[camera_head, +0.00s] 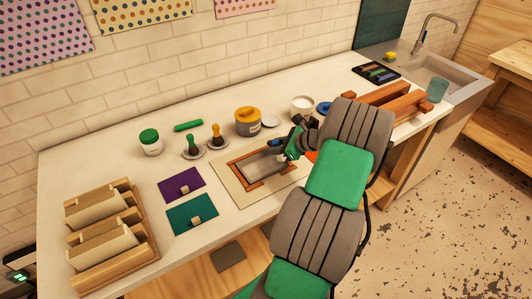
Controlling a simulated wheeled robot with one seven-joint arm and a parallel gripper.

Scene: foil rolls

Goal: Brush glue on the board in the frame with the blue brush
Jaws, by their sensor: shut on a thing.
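The wooden frame (237,167) lies flat on a cream sheet (231,186) on the worktop. The grey board (258,166) lies inside it. My gripper (287,148) is over the right back part of the frame, shut on the blue brush (276,142). Only a bit of the blue handle shows beside the fingers. The bristles are hard to make out, so I cannot tell if they touch the board. A white open pot (302,103) stands behind my gripper, with a blue lid (323,107) beside it. I cannot tell which pot holds glue.
Purple (178,184) and teal (188,222) sheets and a wooden rack (108,240) lie left. My arm hides the worktop's front right.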

